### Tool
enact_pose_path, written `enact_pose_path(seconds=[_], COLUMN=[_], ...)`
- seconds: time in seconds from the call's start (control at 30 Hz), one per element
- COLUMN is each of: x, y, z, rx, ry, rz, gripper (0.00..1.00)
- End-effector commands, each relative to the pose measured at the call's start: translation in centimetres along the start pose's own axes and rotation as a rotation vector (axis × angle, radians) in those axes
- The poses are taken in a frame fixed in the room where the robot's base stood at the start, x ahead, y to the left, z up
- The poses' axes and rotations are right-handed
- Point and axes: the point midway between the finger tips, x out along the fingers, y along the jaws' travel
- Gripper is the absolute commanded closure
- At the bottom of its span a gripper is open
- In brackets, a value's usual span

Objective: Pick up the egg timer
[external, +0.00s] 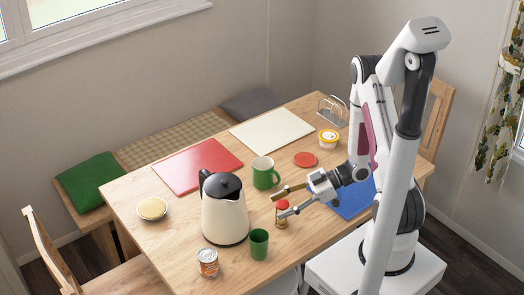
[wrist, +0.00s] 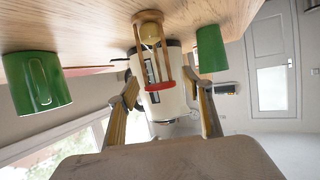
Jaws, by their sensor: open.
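The egg timer (external: 281,220) stands upright on the wooden table, with a red cap and a light wooden frame. The wrist view, which is upside down, shows the egg timer (wrist: 153,50) near the middle, its round wooden base against the table and its red end toward me. My gripper (external: 279,205) is open and empty at the height of the timer's top. In the wrist view its fingers (wrist: 166,92) lie to either side of the red end. I cannot tell whether the timer is fully between the fingertips.
A cream jug (external: 226,217) with a dark lid stands left of the timer. A green mug (external: 264,176) stands behind it and a green cup (external: 259,244) in front.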

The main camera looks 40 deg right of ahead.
Motion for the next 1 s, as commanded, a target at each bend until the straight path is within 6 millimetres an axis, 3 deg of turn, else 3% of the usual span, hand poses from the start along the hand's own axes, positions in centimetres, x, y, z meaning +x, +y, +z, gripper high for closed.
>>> enact_pose_path(seconds=[0.43, 0.47, 0.6, 0.63, 1.0], x=[0.0, 0.0, 0.0, 0.0, -0.02], y=[-0.01, -0.01, -0.01, -0.01, -0.02], z=[0.0, 0.0, 0.0, 0.01, -0.05], rx=[0.0, 0.0, 0.0, 0.0, 0.0], ry=[0.0, 0.0, 0.0, 0.0, 0.0], rz=[-0.001, -0.001, -0.001, -0.001, -0.001], gripper=[0.5, 0.52, 0.89, 0.93, 0.93])
